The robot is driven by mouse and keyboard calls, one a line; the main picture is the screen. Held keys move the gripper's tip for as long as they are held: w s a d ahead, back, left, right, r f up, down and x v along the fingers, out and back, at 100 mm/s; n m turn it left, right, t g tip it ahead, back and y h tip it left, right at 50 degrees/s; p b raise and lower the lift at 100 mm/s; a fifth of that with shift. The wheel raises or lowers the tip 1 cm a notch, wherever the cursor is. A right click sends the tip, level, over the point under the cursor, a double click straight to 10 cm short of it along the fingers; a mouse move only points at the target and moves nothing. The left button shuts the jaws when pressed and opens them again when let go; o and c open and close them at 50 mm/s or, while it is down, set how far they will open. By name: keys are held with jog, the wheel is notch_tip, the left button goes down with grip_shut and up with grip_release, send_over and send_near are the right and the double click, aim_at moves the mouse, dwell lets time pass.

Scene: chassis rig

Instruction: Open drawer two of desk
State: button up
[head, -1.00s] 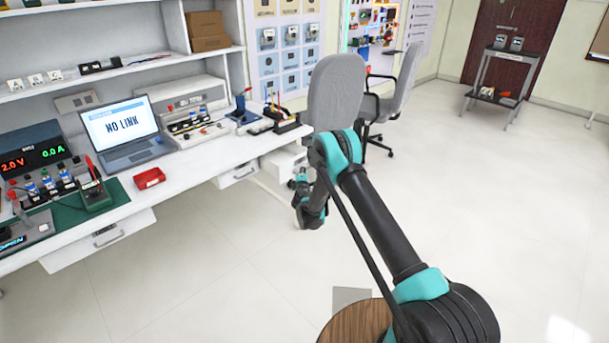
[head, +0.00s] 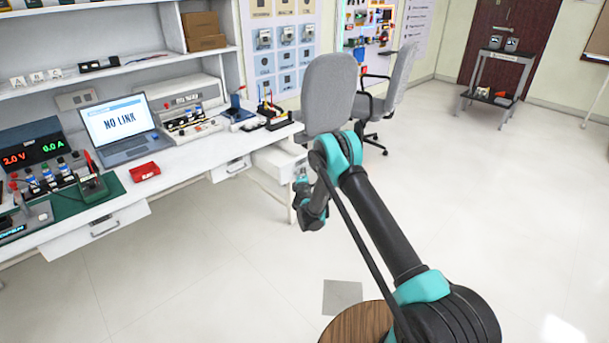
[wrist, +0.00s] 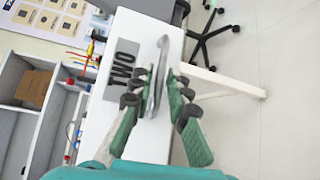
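The white desk (head: 190,160) runs along the left of the head view. In the wrist view the white drawer front carries a grey label reading TWO (wrist: 122,66) and a grey bar handle (wrist: 163,62). In the head view my gripper (head: 303,185) is at the drawer front, partly hidden by my arm.
Another desk drawer (head: 100,228) and a middle one (head: 232,167) are shut. A laptop (head: 120,130) and a red tray (head: 145,171) are on the desk. Grey chairs (head: 328,92) stand behind the drawer. The floor in front and to the right is clear.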

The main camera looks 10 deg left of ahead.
jog(key=shift+o, duration=0.7)
jog(key=s+r, duration=0.1)
jog(key=s, duration=0.6)
jog(key=shift+s+d, duration=0.15)
jog(key=shift+d, duration=0.3)
